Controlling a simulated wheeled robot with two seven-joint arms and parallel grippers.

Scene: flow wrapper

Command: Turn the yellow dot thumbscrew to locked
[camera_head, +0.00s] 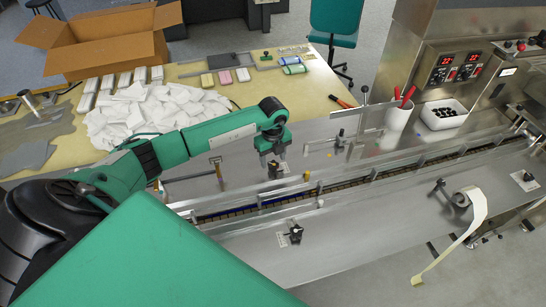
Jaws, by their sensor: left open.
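Another black thumbscrew (296,234) stands on a marked plate nearer to me, across the conveyor channel. A third dark knob (527,177) sits on a plate at the far right. A small yellow-orange spot (307,176) shows beside the rail. Dot colours on the thumbscrews are too small to tell. My right gripper is not in view.
Metal guide rails (400,168) and the conveyor channel cross the deck. A white cup (398,115) with red-handled tools and a white bin (443,115) stand behind. White packets (150,112) and a cardboard box (110,40) cover the left table.

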